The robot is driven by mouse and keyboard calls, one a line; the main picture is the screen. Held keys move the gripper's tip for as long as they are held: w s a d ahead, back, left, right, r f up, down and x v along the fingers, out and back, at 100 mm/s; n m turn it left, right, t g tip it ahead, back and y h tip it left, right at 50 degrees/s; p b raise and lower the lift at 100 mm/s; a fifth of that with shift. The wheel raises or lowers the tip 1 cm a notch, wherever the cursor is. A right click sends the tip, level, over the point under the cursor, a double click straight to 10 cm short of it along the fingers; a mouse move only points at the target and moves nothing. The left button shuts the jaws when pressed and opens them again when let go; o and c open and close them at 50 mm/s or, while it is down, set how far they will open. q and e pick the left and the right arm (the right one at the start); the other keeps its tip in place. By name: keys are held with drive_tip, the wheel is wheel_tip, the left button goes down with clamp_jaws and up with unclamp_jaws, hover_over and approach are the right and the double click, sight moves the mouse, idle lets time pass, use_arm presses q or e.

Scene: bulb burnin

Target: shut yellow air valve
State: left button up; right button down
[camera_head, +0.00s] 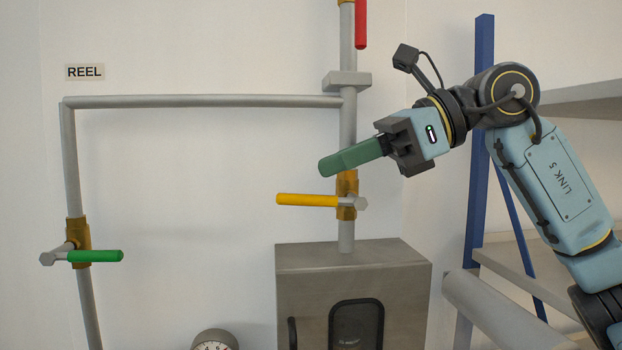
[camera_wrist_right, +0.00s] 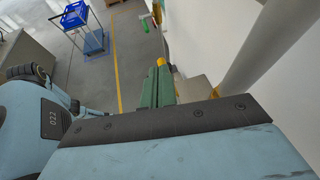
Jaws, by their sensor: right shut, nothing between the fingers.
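The yellow valve handle (camera_head: 306,200) lies level across the vertical pipe, pointing left from its brass valve body (camera_head: 346,188). A grey hub sits at its right end. My right gripper (camera_head: 324,169) comes in from the right, its green fingers closed together and empty, just above the yellow handle in the head view. I cannot tell whether they touch it. In the right wrist view, the green fingers (camera_wrist_right: 158,90) point away from the camera, and a small yellow part (camera_wrist_right: 161,62) shows at their tips. My left gripper is in neither view.
A green handle (camera_head: 96,256) sits on the left pipe, below a REEL label (camera_head: 85,72). A red handle (camera_head: 361,24) hangs higher on the middle pipe. A grey box (camera_head: 300,264) stands below the yellow valve. A blue-post shelf (camera_head: 478,150) is behind my right arm.

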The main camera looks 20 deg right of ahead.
drive_tip(key=v, duration=0.8)
drive_tip(key=shift+s+d+b, duration=0.2)
drive_tip(key=shift+d+b, duration=0.1)
drive_tip(key=shift+b, duration=0.05)
